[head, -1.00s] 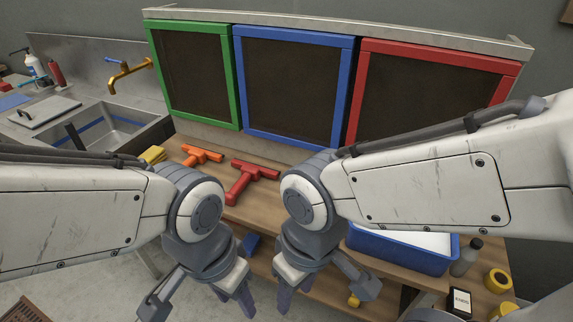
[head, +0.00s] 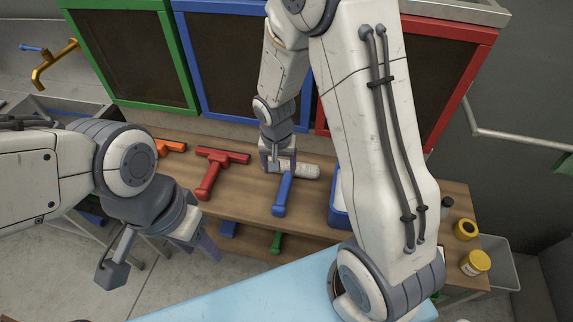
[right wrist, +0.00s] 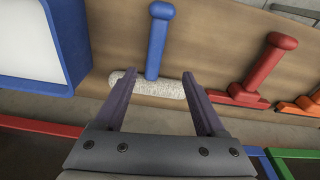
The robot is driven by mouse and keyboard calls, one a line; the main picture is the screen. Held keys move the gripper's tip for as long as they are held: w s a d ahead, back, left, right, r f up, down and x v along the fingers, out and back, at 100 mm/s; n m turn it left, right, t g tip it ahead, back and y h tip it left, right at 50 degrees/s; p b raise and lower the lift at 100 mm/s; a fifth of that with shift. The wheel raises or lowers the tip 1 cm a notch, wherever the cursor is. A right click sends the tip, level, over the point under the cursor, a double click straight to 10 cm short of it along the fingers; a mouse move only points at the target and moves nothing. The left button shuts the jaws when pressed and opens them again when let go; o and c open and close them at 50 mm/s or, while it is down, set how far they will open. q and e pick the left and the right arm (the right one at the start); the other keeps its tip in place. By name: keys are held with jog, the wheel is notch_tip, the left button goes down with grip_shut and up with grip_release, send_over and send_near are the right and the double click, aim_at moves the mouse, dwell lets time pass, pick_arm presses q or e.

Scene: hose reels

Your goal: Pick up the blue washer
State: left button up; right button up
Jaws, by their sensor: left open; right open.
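The blue washer, a T-shaped tool with a blue handle (head: 283,196) and a white fluffy sleeve (head: 303,171), lies on the wooden bench. My right gripper (head: 277,167) is open over the sleeve end of the tool. In the right wrist view the blue handle (right wrist: 158,45) rises from between the two fingertips (right wrist: 160,75), and the fingers cross in front of the white sleeve (right wrist: 155,88). Whether they touch it I cannot tell. My left gripper (head: 200,243) is open and empty, in front of the bench at the left.
A red squeegee (head: 212,170) and an orange one (head: 172,146) lie left of the washer. A blue tray (head: 338,205) stands to its right, partly behind my right arm. Green, blue and red framed panels stand behind. A yellow tape roll (head: 465,229) and jar (head: 475,263) are at the right.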

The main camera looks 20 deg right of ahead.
jog(key=m, duration=0.1)
send_over(285, 184)
jog(key=f, duration=0.6)
jog(key=shift+s+a+b, duration=0.15)
jog(key=shift+s+b, duration=0.2)
jog(key=shift+s, duration=0.05)
jog(key=f, duration=0.2)
jog(key=f+b, duration=0.1)
jog(key=f, duration=0.3)
jog(key=shift+w+d+b, duration=0.25)
jog(key=shift+w+b, duration=0.1)
jog(key=shift+w, duration=0.05)
jog(key=shift+r, duration=0.1)
grip_shut()
